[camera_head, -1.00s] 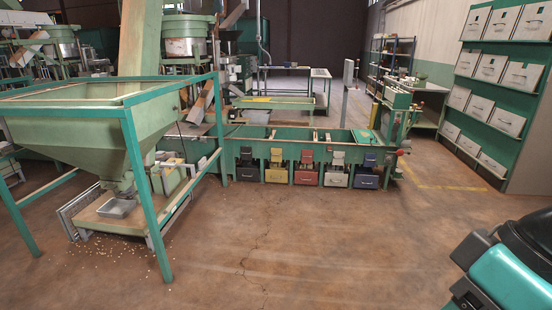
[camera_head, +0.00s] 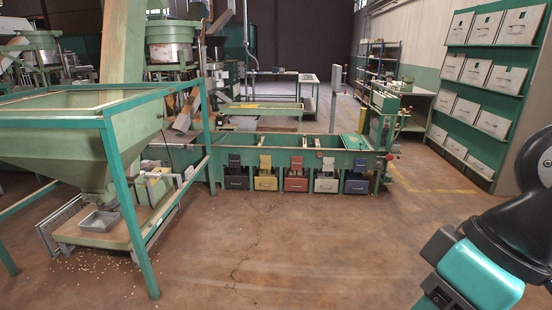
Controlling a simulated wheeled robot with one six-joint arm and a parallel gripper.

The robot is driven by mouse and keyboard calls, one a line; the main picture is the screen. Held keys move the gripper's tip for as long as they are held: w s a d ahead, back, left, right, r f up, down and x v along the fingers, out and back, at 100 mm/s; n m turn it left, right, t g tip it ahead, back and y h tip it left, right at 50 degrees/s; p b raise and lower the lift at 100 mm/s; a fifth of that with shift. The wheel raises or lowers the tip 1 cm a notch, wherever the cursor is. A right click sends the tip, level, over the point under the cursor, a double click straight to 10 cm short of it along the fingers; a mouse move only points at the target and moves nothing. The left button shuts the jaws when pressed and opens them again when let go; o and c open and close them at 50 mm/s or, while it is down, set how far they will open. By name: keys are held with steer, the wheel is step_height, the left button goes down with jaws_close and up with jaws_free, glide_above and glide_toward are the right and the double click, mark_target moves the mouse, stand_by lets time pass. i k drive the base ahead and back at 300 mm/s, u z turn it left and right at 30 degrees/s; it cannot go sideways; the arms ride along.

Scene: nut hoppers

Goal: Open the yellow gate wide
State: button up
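In the head view, a row of hopper outlets stands in a low green frame (camera_head: 300,142) across the middle. The yellow one is second from the left. It has a small yellow plate (camera_head: 265,161) above and a yellow drawer-like box (camera_head: 265,183) with a handle below. I cannot tell how far its gate is open; the parts are small. Black, red, white and blue ones stand beside it. My gripper is not in view; only teal and black links of my arm (camera_head: 483,275) show at the lower right, well apart from the row.
A large green funnel hopper (camera_head: 80,130) on a teal stand is at the left, with a metal tray (camera_head: 100,221) and spilled nuts below. A green rack of white bins (camera_head: 480,90) stands at the right. The brown floor (camera_head: 290,250) before the row is clear.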

mark_target(264, 160)
steer(key=u, duration=0.45)
steer(key=i, duration=1.9)
steer(key=u, duration=0.3)
steer(key=i, duration=2.25)
steer(key=z, duration=0.5)
steer(key=i, duration=1.15)
steer(key=z, duration=0.35)
